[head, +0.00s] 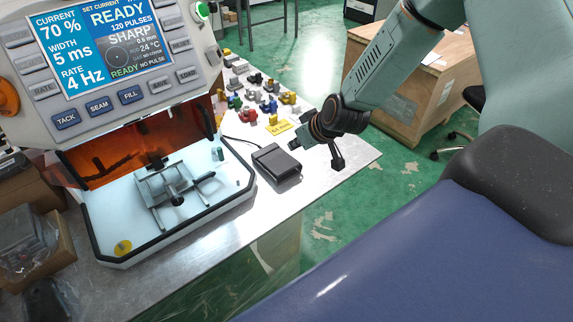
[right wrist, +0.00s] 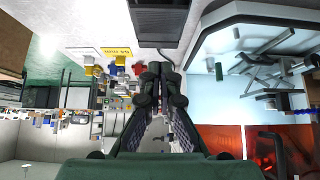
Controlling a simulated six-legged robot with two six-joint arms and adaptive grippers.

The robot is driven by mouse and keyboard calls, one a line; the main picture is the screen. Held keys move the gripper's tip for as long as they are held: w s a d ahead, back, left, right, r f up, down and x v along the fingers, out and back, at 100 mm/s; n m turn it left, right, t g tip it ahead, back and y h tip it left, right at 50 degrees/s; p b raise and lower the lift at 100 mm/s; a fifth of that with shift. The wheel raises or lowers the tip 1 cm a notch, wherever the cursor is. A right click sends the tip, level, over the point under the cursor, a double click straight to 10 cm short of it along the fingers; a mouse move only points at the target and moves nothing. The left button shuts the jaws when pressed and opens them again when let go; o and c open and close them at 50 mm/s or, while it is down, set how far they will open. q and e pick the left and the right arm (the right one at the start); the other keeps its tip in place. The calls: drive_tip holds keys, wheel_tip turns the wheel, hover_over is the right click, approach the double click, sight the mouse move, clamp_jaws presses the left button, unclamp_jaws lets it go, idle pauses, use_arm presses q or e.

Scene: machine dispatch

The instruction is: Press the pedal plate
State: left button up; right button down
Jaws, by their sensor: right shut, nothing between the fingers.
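The pedal (head: 277,165) is a black box with a dark top plate. It sits on the metal table to the right of the machine, with a cable running off behind it. It also shows at the top of the right wrist view (right wrist: 163,22). My right gripper (head: 294,147) is above the table by the pedal's far right edge in the head view. Its fingers are shut and empty in the right wrist view (right wrist: 159,70), and they appear apart from the pedal. The exact height gap is hard to tell. My left gripper is not in view.
The welding machine (head: 110,75) has a lit screen reading READY and an open bright chamber with a metal fixture (head: 172,190). Several small coloured parts (head: 262,100) and a yellow label (head: 278,128) lie behind the pedal. A wooden crate (head: 410,95) stands beyond the table.

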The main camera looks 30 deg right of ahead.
drive_tip(key=b, duration=0.4)
hover_over(287, 169)
drive_tip(key=f, duration=0.5)
drive_tip(key=shift+w+d+f, duration=0.1)
drive_tip(key=shift+w+f, duration=0.1)
drive_tip(key=shift+f, duration=0.15)
wheel_tip(287, 169, down, 2)
drive_tip(key=shift+f, duration=0.9)
drive_tip(key=shift+s+f, duration=0.1)
drive_tip(key=shift+f, duration=0.15)
drive_tip(key=shift+s+f+b, duration=0.35)
drive_tip(key=shift+f+b, duration=0.1)
drive_tip(key=shift+f, duration=0.35)
drive_tip(key=shift+s, duration=0.1)
